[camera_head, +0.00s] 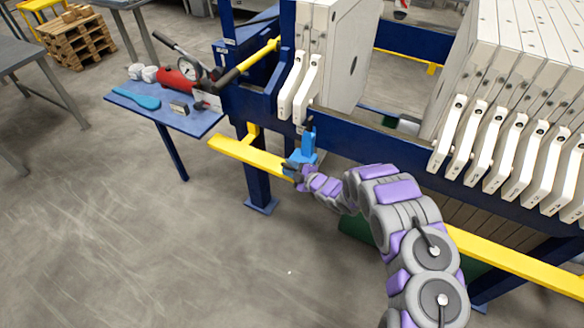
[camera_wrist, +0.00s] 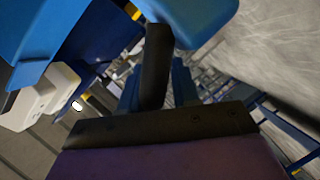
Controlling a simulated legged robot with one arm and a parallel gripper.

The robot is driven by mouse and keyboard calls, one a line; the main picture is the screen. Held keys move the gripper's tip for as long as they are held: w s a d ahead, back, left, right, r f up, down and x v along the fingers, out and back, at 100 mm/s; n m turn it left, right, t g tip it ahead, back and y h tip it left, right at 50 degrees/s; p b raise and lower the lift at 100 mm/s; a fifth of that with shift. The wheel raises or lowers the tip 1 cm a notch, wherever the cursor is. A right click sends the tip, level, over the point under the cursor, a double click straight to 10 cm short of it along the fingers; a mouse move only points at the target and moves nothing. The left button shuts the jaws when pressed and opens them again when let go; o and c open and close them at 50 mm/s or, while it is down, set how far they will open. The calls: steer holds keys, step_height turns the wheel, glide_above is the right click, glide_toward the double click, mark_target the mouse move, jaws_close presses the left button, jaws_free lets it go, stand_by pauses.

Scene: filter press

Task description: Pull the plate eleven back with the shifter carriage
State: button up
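The blue shifter carriage (camera_head: 307,142) sits at the press's side rail, just below the two white plates at the left end (camera_head: 307,80). My gripper (camera_head: 296,168) is at the carriage's lower part, touching or very close to it. In the wrist view, blue parts (camera_wrist: 190,18) fill the top, and a dark bar (camera_wrist: 156,70) reaches up to them from the dark gripper base. Several white plates with handles (camera_head: 490,150) stand packed at the right. No number is readable, so plate eleven cannot be picked out.
A blue side table (camera_head: 205,122) at the left holds a red pump (camera_head: 178,80) with a gauge and a blue tool (camera_head: 138,97). A yellow rail (camera_head: 500,258) runs low along the press. An open gap lies between the plate groups. The concrete floor in front is clear.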

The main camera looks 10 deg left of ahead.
steer(key=shift+a+f, duration=0.1)
steer(key=shift+a, duration=0.3)
steer(key=shift+s+d+r, duration=0.15)
steer(key=shift+d+r, duration=0.05)
steer(key=shift+d, duration=0.25)
steer(key=p+v, duration=0.1)
steer(key=v, duration=1.5)
steer(key=shift+s+d+p, duration=0.15)
steer(key=shift+s+p, duration=0.05)
steer(key=shift+p, duration=0.2)
steer(key=shift+f, duration=0.1)
